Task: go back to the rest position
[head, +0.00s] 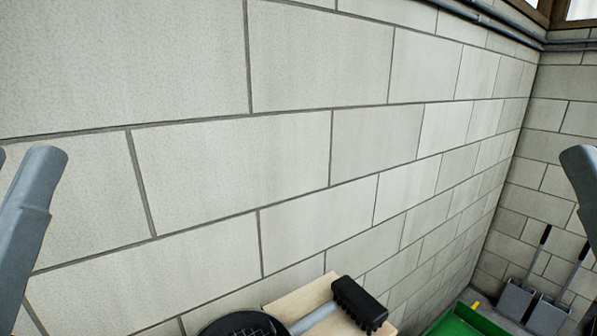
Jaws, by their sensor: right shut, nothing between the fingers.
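A grey part of my left arm (32,205) rises along the left edge. A grey rounded part of my right arm (582,180) shows at the right edge, cut off by the frame. My right gripper is shut and empty, though its fingertips are hard to make out in the head view. My left gripper is not in view.
A pale block wall (230,160) fills most of the view. At the bottom, a black ribbed block on a grey bar (358,304) and a black round item (243,326) show by a pale wooden board (300,298). A green surface (458,322) and grey long-handled pans (518,298) are at lower right.

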